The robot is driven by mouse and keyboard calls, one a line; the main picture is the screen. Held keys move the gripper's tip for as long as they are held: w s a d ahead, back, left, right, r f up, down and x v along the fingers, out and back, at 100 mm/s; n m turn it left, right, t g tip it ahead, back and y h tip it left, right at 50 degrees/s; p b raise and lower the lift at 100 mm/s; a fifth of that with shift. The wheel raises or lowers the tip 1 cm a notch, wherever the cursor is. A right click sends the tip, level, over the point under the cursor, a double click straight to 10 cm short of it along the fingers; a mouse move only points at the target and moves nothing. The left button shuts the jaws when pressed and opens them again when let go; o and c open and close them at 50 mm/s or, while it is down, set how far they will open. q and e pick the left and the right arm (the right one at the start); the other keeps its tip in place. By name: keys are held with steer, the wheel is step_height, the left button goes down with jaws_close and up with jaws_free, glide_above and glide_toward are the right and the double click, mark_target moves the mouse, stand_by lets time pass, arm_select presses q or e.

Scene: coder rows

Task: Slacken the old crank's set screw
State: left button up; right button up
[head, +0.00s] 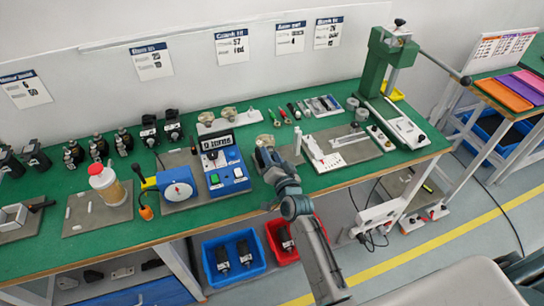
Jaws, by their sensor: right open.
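My right gripper (264,143) is over the green bench, just right of a blue box with a display and buttons (228,178). Its jaws are open and seem empty, but they are small and partly hidden by my own wrist. I cannot pick out the old crank or its set screw for certain. Small hand tools (283,116) with red and dark handles lie behind the gripper. My left gripper is not in view.
A blue device with a white dial (178,191) and a capped bottle (106,184) stand left. A green press (386,60) stands at the right rear. Dark coder units line the back left. Blue (233,258) and red (281,240) bins sit below the bench.

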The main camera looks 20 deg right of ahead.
steer(key=s+b, duration=0.1)
steer(key=s, duration=0.3)
steer(key=s+b, duration=0.2)
steer(key=s, duration=0.3)
steer(key=shift+s+d+f, duration=0.15)
steer(key=shift+s, duration=0.7)
